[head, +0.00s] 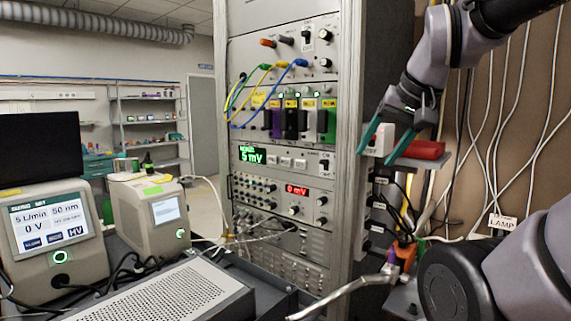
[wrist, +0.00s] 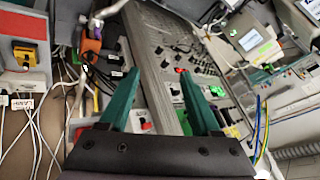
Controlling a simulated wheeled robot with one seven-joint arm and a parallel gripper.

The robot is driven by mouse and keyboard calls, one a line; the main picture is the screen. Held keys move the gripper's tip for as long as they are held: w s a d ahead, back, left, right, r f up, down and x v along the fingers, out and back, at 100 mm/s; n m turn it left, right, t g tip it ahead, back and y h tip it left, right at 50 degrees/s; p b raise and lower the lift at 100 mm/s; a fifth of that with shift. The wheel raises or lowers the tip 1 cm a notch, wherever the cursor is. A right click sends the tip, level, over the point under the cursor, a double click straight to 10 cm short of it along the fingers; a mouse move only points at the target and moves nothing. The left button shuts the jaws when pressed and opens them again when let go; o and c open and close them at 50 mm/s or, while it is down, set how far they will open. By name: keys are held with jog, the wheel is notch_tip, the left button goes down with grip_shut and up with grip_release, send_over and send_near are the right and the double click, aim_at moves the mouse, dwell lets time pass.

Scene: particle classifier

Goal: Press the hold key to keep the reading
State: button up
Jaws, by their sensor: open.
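The meter panel (head: 312,158) sits in the tall rack, with a green display (head: 252,155) that reads 5 mV. A row of small pale keys (head: 286,162) runs to the right of the display. Their labels are too small to read, so I cannot tell which is the hold key. My gripper (head: 376,155) is open and empty, to the right of the rack front and apart from the keys. In the wrist view, its two green fingers (wrist: 158,71) spread on either side of the rack's metal upright (wrist: 148,45), with part of the panel face behind the right finger.
A panel with a red display (head: 296,190) lies below. Colored cables (head: 262,80) loop across the upper modules. A red block (head: 418,149) and hanging white cables (head: 505,150) are to the right. A perforated metal box (head: 160,295) and instruments (head: 55,235) stand at left front.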

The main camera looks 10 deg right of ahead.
grip_shut()
dwell(1.6)
